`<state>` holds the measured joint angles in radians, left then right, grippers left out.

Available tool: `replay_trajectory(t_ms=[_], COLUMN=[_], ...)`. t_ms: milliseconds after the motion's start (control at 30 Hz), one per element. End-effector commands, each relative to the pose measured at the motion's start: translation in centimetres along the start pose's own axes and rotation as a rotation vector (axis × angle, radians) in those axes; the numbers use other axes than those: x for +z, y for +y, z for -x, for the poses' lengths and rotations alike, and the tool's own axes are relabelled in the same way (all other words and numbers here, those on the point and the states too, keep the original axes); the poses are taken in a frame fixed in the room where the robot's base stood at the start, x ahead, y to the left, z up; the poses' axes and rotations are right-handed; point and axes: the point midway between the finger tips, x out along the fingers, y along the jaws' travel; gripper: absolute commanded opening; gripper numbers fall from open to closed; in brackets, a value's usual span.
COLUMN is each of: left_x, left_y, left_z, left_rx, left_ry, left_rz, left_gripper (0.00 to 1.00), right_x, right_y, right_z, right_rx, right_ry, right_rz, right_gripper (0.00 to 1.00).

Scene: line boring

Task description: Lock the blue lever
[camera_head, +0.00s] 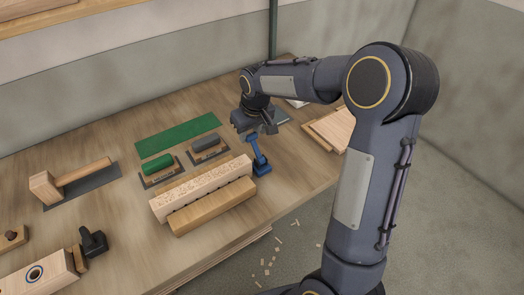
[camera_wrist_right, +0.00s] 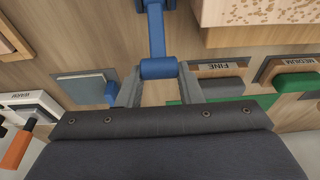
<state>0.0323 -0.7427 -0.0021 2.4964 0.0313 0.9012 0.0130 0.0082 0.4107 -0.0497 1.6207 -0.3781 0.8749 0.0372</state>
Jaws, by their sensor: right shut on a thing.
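The blue lever (camera_head: 257,150) stands on a small blue base at the right end of a long speckled wooden block, its arm slanting up toward my right gripper. My right gripper (camera_head: 266,125) is over the lever's upper end. In the right wrist view, the lever's round blue crossbar (camera_wrist_right: 158,68) sits between the two fingertips of my right gripper (camera_wrist_right: 159,80), which is shut on it. The blue arm runs away from the crossbar to the base at the top edge of that view, where the base is partly cut off. My left gripper is not in view.
The speckled block (camera_head: 202,186) lies beside the lever. Green and grey sanding blocks (camera_head: 157,165) and a green strip (camera_head: 178,135) lie behind it. A wooden mallet (camera_head: 47,188) is at left. Wooden boards (camera_head: 333,127) lie to the right. The bench's front edge is near the lever.

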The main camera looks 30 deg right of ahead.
Motion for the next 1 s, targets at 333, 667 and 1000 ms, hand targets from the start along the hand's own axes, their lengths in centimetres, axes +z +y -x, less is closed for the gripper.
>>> replay_trajectory(t_ms=[333, 667, 1000], left_x=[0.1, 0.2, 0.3], left_y=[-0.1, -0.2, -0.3], left_z=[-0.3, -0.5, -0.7], left_rx=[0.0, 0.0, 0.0], left_ry=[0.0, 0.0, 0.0], left_rz=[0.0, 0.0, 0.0], left_gripper=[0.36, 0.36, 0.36], right_x=[-0.5, -1.0, -1.0], right_y=[0.0, 0.0, 0.0], right_z=[-0.7, -1.6, -2.0], right_rx=[0.0, 0.0, 0.0], right_ry=[0.004, 0.003, 0.002], right_rz=[0.0, 0.0, 0.0], right_gripper=[0.14, 0.14, 0.15])
